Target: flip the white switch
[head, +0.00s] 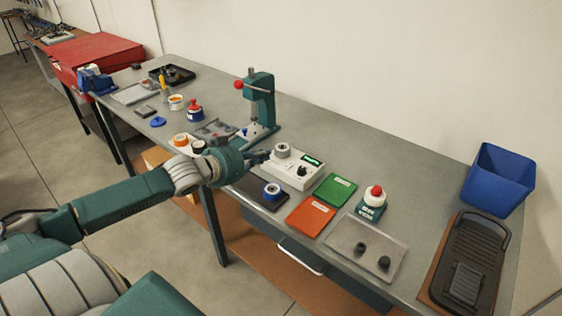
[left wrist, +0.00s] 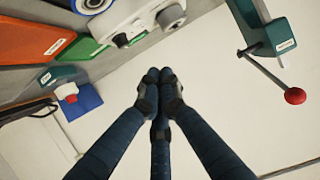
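I cannot clearly make out a white switch in either view. A white box (head: 279,171) with a green display, a grey round part and a small dark knob (head: 302,171) sits on the bench. It also shows at the top of the left wrist view (left wrist: 128,20). My left gripper (head: 264,155) is over the bench, just left of the white box, between it and the green press (head: 260,105). In the left wrist view its dark fingers (left wrist: 158,80) come together at the tips with nothing visible between them. My right gripper is not in view.
Orange (head: 311,216) and green (head: 335,190) panels, a red-topped button (head: 375,195) and a clear tray (head: 350,236) lie to the right. A blue bin (head: 497,180) stands at the back.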

